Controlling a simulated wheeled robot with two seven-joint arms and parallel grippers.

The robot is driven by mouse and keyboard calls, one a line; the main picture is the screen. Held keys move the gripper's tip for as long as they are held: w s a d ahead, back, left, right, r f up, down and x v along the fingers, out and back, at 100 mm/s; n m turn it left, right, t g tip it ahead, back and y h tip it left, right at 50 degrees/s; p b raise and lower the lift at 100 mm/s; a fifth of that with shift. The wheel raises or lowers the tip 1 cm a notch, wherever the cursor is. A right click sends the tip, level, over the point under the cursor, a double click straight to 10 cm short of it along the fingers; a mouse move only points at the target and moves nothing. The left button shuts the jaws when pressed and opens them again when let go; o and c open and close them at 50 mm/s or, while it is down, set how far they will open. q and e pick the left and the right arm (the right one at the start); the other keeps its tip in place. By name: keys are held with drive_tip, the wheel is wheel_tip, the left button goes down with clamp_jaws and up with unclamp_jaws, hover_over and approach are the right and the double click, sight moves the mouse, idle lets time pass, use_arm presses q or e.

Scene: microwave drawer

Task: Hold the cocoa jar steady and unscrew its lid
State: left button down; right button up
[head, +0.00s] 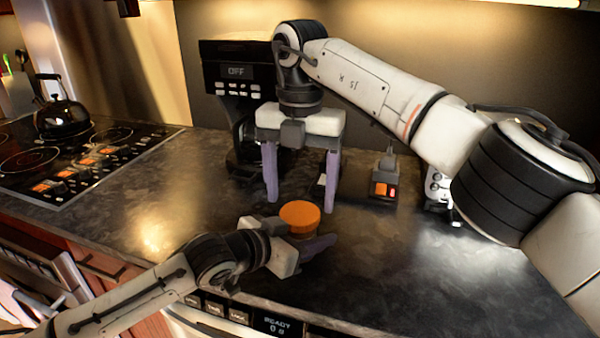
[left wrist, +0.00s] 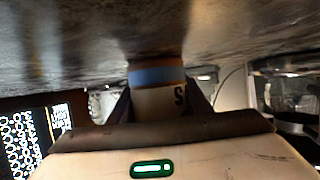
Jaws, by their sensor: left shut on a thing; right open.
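The cocoa jar's round orange lid (head: 300,213) shows in the head view, on top of the jar near the counter's front. The jar's body is mostly hidden there by my left gripper (head: 301,237), which is shut on it from the front left. In the left wrist view the jar (left wrist: 157,98) shows pale with a blue band and a dark mark, between my fingers. My right gripper (head: 301,203) points straight down, open and empty. Its two purple fingers appear on either side of the lid in the picture. I cannot tell whether they reach down to its height.
A black coffee machine (head: 237,85) stands behind my right gripper. A small device with orange and red buttons (head: 384,188) stands to the right. A cooktop (head: 75,155) with a black kettle (head: 62,113) is at the left. The dark counter (head: 400,255) is clear at front right.

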sight(300, 212)
drive_tip(key=shift+f, duration=1.65)
drive_tip(key=c, duration=1.2)
drive_tip(key=shift+n, duration=1.6)
drive_tip(key=o, duration=1.2)
